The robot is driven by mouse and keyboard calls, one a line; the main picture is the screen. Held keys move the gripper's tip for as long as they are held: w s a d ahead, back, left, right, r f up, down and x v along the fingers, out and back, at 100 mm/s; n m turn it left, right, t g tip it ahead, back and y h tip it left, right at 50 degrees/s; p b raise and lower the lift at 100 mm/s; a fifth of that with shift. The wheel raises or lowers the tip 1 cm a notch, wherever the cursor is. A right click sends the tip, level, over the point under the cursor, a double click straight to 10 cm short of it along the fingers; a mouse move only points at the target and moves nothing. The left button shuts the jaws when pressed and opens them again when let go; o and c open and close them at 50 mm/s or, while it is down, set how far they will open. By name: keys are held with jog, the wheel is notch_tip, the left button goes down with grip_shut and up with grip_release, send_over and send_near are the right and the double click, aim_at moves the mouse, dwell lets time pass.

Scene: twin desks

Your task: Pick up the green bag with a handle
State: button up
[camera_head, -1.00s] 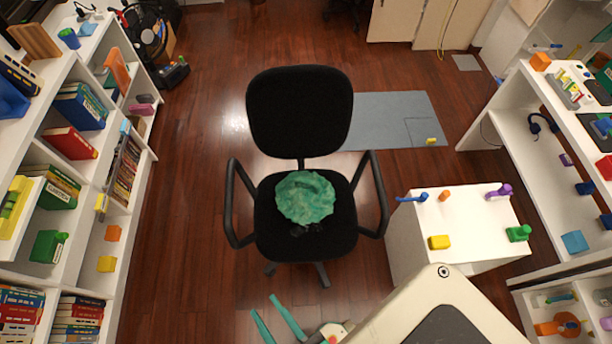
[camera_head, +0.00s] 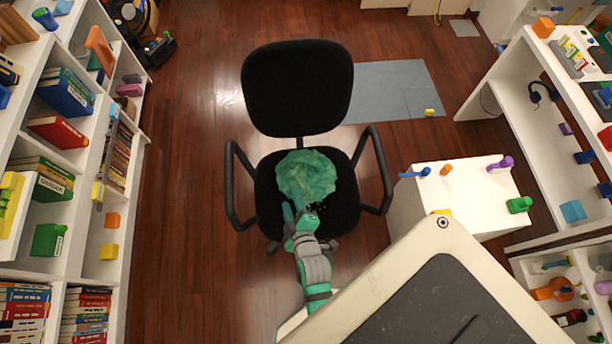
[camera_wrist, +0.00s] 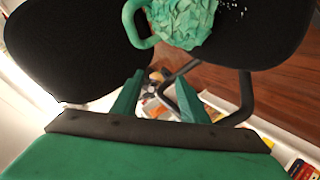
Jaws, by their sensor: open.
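The green bag (camera_head: 306,174) is a crumpled, rounded lump on the seat of the black office chair (camera_head: 297,90). In the wrist view the bag (camera_wrist: 186,22) is at the top, with its smooth looped handle (camera_wrist: 135,22) on its left side. My gripper (camera_head: 300,212) is at the front of the seat, just below the bag in the head view. In the wrist view its two green fingers (camera_wrist: 160,95) are apart with nothing between them. The bag lies beyond the fingertips. In the head view the handle cannot be told apart from the fingers.
Chair armrests stand at left (camera_head: 236,185) and right (camera_head: 378,165) of the seat. A white cabinet (camera_head: 465,185) with small coloured objects is right of the chair. A bookshelf (camera_head: 75,240) lines the left, a white desk (camera_head: 520,90) the right.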

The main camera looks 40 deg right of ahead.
aim_at(303, 162)
jog(key=w+d+f+n, duration=0.1)
jog(key=w+d, duration=0.2)
jog(key=d, duration=0.1)
jog(key=w+d+f+n, duration=0.1)
jog(key=w+d, duration=0.2)
jog(key=d, duration=0.1)
jog(key=w+d+f+n+g, duration=0.1)
jog(key=w+d, duration=0.3)
jog(key=shift+d+f+n, duration=0.2)
jog(key=shift+d+n, duration=0.05)
jog(key=shift+n, duration=0.05)
jog(key=shift+x, duration=3)
jog(key=shift+r, duration=0.1)
grip_shut()
